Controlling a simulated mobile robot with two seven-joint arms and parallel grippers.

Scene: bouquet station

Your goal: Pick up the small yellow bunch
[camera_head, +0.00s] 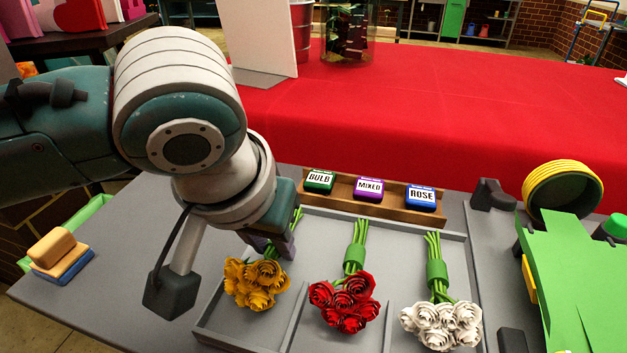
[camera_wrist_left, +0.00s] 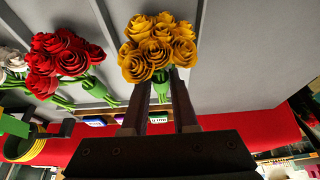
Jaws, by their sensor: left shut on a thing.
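The small yellow bunch (camera_head: 256,283) lies at the left end of the grey tray (camera_head: 461,238), its flowers toward the front edge and its green stems pointing back. My left gripper (camera_head: 284,240) is over its stems and shut on them. In the left wrist view the yellow flowers (camera_wrist_left: 158,47) stick out beyond the fingertips of my left gripper (camera_wrist_left: 160,84), with green stems between the two fingers. The head view does not show clearly whether the bunch touches the tray. My right gripper is not in view.
A red bunch (camera_head: 345,302) and a white bunch (camera_head: 441,325) lie to the right in the tray. Behind stands a wooden rack (camera_head: 398,212) with labelled blocks. A yellow-and-green ring (camera_head: 563,188) and a green sheet (camera_head: 577,275) are at right. Sponges (camera_head: 57,253) lie at left.

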